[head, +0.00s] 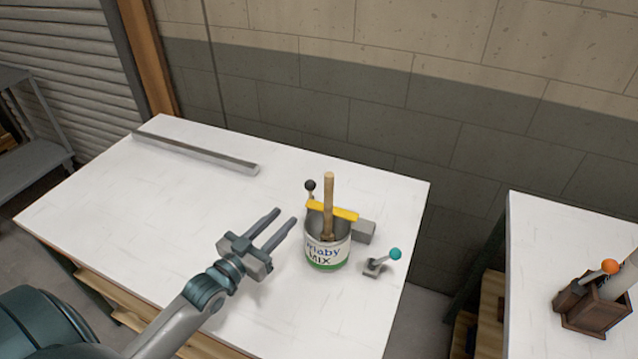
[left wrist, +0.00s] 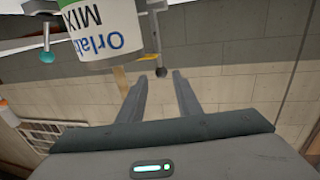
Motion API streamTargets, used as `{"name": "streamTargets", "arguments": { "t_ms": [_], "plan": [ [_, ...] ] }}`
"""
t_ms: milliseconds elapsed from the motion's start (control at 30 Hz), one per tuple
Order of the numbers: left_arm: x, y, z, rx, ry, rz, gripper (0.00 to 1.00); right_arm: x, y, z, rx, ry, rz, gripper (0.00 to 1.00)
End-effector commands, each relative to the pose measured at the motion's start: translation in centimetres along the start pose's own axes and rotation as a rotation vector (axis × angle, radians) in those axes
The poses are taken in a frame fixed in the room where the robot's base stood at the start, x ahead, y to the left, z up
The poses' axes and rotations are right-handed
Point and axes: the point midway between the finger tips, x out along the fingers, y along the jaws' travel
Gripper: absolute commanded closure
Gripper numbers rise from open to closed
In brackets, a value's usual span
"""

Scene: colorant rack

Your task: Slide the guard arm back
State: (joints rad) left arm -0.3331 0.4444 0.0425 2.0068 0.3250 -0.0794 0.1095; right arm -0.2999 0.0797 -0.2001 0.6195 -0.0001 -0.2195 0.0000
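The yellow guard arm (head: 338,211) lies across the top of a mixing can (head: 327,252) on the white table, with a grey block (head: 365,231) at its right end. A black-knobbed post (head: 310,188) stands at its left end. A wooden stick (head: 329,205) stands upright in the can. My left gripper (head: 284,222) is open and empty, left of the can and apart from it. In the left wrist view the can (left wrist: 105,30) and black knob (left wrist: 161,72) appear upside down, the knob beyond the open fingers (left wrist: 162,85). My right gripper is not in view.
A teal-knobbed lever (head: 385,261) stands on the table right of the can. A long grey bar (head: 196,152) lies at the back left. Another white table at the right holds a brown box (head: 594,307) with an orange-knobbed item.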

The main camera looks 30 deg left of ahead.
Motion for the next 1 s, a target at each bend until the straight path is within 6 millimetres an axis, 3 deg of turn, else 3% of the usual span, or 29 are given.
{"name": "streamTargets", "arguments": {
  "t_ms": [267,1000],
  "plan": [
    [2.5,0.0,-0.2,0.0,0.001,0.0,0.69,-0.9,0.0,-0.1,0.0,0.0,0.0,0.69],
    [14.0,0.0,-0.3,0.0,0.0,0.0,0.69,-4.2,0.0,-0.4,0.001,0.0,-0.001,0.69]
  ]
}}
